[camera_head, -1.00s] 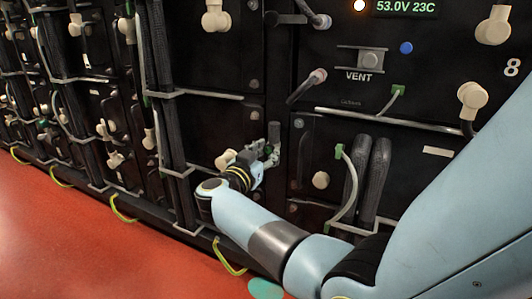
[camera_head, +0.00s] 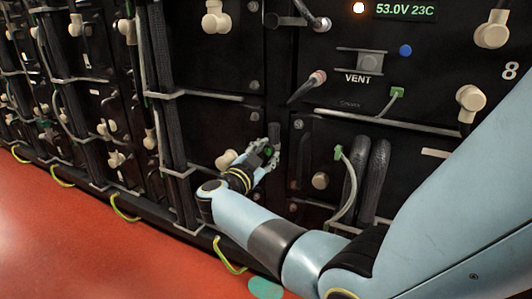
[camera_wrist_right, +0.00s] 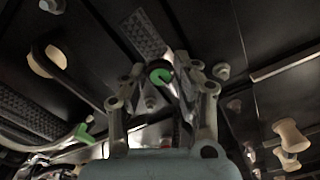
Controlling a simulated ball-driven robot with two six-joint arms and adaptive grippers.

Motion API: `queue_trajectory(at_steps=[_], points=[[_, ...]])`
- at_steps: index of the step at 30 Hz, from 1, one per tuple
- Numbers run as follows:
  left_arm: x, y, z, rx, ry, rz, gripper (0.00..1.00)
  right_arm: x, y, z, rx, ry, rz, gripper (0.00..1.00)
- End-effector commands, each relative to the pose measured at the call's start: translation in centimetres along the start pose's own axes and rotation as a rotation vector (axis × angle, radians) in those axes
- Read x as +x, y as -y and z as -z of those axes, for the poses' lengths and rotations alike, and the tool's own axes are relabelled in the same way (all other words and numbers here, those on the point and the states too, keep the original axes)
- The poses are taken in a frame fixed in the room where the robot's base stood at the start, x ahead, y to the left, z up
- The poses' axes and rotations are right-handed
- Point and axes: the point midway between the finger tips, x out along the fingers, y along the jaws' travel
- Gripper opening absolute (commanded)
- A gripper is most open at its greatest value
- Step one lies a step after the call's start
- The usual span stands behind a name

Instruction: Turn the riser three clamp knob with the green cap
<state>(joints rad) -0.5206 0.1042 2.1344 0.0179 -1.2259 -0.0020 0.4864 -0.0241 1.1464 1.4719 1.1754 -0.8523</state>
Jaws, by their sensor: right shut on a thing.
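The clamp knob with a green cap (camera_wrist_right: 160,76) shows between the fingers of my right gripper (camera_wrist_right: 163,90) in the right wrist view. Its body is mostly hidden by the fingers. In the head view my right gripper (camera_head: 267,149) is at the lower part of the black cabinet, beside a dark vertical riser (camera_head: 275,130), and a bit of green shows between its fingers. The right gripper is shut on the knob. My left gripper is in neither view.
A cream knob (camera_head: 227,159) sits just left of my wrist, and another (camera_head: 320,180) to its right. Thick black cables (camera_head: 367,180) and a grey cable with a green connector (camera_head: 339,152) stand further right. The red floor (camera_head: 110,250) is clear at lower left.

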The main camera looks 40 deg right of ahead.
Motion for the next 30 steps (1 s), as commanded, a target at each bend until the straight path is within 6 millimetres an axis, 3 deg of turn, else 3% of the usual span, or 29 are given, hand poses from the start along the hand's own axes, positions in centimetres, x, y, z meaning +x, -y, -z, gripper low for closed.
queue_trajectory(at_steps=[20,21,25,30], points=[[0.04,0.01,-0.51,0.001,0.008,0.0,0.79,-0.1,-0.04,-0.13,0.078,0.003,-0.001,0.0],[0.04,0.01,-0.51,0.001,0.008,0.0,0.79,-0.11,-0.04,-0.13,0.078,0.003,-0.001,0.32],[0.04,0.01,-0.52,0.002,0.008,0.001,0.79,-0.11,0.0,-0.12,0.078,0.003,0.0,0.49],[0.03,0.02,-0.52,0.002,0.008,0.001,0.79,-0.08,0.03,-0.07,0.078,0.002,0.0,0.51]])
